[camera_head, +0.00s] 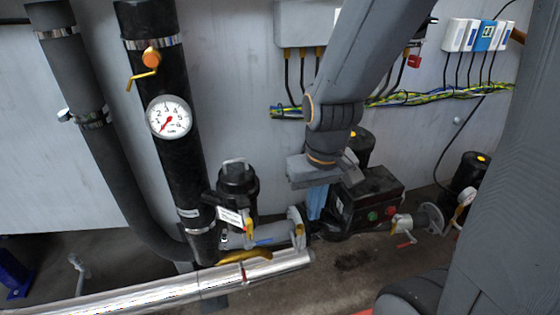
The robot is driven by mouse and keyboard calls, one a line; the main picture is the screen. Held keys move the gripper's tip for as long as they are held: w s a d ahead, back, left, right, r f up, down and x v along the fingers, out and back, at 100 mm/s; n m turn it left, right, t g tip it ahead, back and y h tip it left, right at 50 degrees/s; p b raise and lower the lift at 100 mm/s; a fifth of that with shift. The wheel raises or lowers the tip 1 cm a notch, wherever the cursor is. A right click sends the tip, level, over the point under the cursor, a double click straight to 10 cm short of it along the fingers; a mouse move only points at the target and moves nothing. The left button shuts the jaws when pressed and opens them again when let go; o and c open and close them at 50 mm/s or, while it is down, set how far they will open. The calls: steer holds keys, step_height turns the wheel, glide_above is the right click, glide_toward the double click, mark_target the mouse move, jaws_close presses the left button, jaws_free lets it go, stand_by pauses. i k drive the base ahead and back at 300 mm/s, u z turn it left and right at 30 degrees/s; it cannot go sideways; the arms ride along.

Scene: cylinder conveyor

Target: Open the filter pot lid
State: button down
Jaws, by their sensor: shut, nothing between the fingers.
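A black pot with a lid (238,178) and a small grey handle on top stands on the pipework just left of centre. It looks like the filter pot (237,198), and its lid appears to sit on it. My gripper (316,212) points down to the right of the pot, apart from it. Its blue fingers are together with nothing seen between them. The fingertips are close to a pipe flange (297,228) and the black box with buttons, and I cannot tell whether they touch either.
A yellow lever (245,256) and a silver pipe (170,288) lie below. A black box (368,203) with red and green buttons stands right of my gripper.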

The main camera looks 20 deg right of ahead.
mark_target(237, 181)
steer(key=z, duration=0.8)
steer(key=k, duration=0.85)
steer(key=u, duration=1.95)
